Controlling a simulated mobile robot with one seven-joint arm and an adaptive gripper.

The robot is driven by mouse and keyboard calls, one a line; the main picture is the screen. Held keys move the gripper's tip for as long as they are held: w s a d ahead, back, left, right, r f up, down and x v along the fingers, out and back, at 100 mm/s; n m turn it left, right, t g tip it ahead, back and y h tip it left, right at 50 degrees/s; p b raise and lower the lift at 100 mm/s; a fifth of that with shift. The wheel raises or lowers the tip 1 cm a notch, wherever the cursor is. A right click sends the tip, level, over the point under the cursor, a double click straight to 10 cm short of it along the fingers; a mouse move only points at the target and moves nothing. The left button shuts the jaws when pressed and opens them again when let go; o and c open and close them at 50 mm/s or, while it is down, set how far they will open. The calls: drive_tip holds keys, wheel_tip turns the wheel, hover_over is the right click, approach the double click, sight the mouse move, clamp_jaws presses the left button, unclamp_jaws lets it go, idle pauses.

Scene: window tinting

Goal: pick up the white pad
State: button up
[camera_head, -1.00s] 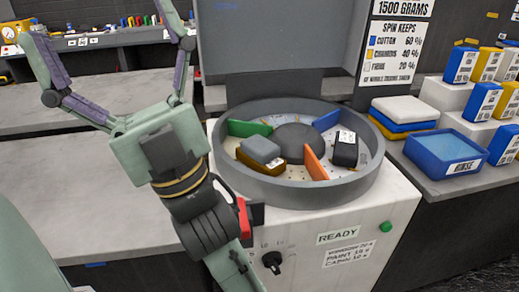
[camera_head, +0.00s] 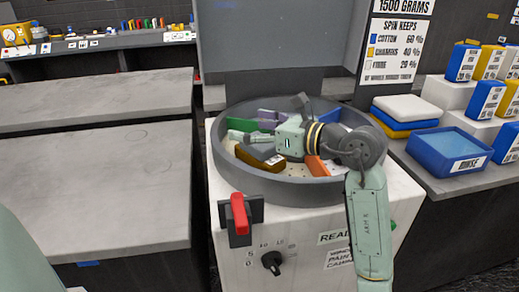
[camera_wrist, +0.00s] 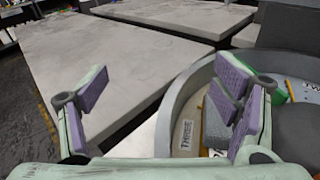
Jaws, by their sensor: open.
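The white pad (camera_head: 405,107) lies flat on top of a stack at the right in the head view, above a blue pad (camera_head: 404,122) and a yellow pad (camera_head: 398,132). It does not show in the wrist view. My gripper (camera_head: 250,128) is over the grey drum, well left of the stack and apart from it. In the wrist view my gripper (camera_wrist: 165,80) has its purple-padded fingers wide apart, with nothing held between them. The right finger is over the drum.
A blue tray (camera_head: 428,161) stands in front of the stack. White steps (camera_head: 447,92) with boxes stand at right. The left tables (camera_head: 95,195) are clear.

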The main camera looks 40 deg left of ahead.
sight(259, 146)
drive_tip(key=w+d+f+m+t+h, duration=0.2)
drive_tip(key=w+d+f+t+h, duration=0.15)
drive_tip(key=w+f, duration=0.35)
drive_tip(key=a, duration=0.1)
drive_tip(key=w+a, duration=0.1)
drive_tip(key=a+p, duration=0.1)
drive_tip(key=shift+w+a+f, duration=0.4)
drive_tip(key=p+x, duration=0.2)
drive_tip(key=x, duration=0.3)
drive_tip(key=shift+s, duration=0.1)
drive_tip(key=shift+a+f, duration=0.2)
drive_tip(key=shift+a, duration=0.1)
drive_tip(key=c, duration=1.3)
drive_tip(key=shift+r+y, duration=0.1)
drive_tip(key=shift+y, duration=0.15)
